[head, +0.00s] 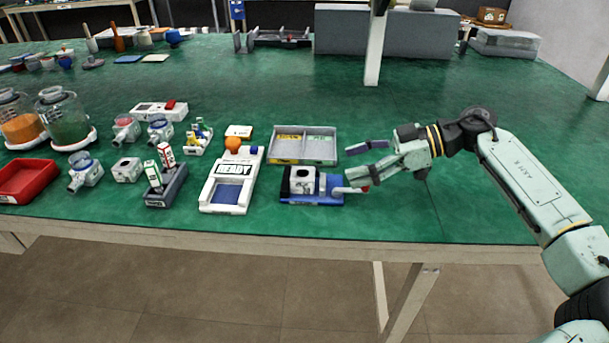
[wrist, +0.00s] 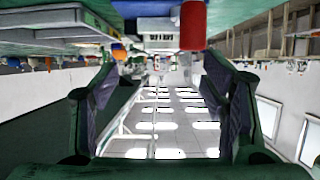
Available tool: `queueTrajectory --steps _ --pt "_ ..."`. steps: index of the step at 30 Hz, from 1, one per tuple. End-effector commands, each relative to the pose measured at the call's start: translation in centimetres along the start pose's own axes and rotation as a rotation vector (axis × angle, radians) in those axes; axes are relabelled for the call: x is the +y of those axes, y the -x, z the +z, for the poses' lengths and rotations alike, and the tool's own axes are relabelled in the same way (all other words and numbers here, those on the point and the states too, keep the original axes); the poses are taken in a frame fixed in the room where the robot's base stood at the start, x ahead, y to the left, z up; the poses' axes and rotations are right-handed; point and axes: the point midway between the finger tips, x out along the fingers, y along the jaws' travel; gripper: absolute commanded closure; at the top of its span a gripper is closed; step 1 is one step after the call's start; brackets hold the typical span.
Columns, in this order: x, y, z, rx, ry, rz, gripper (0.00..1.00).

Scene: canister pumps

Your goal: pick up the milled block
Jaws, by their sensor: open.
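A white block with dark round holes (head: 301,180), which looks like the milled block, sits in a blue vise (head: 322,199) near the table's front edge. The vise's handle ends in a red knob (head: 365,189), which shows large in the wrist view (wrist: 193,25). My gripper (head: 351,161) is open and empty, level above the table, to the right of the vise and pointing left. Its two fingers stand wide apart in the wrist view (wrist: 160,95).
A post (head: 375,50) rises behind my gripper.

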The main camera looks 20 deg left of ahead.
Motion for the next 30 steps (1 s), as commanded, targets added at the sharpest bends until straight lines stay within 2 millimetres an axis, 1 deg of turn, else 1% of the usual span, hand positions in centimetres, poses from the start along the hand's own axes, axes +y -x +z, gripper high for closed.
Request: queueTrajectory --steps 3,6,13,18,21,24,30 --pt "-0.1 -2.1 -0.2 0.002 0.002 -0.005 0.33" --pt "-0.1 -3.5 -0.2 0.003 0.002 -0.003 0.33" --pt "-0.1 -5.4 -0.5 0.004 0.004 -0.004 0.33" --pt "-0.3 -7.9 -1.0 0.006 0.004 -0.005 0.33" --pt "-0.2 -9.2 -0.8 0.004 0.005 -0.003 0.33" --pt "-0.1 -9.8 -0.7 0.005 0.005 -0.001 0.33" --pt "-0.1 -9.9 -0.7 0.005 0.005 -0.001 0.33"
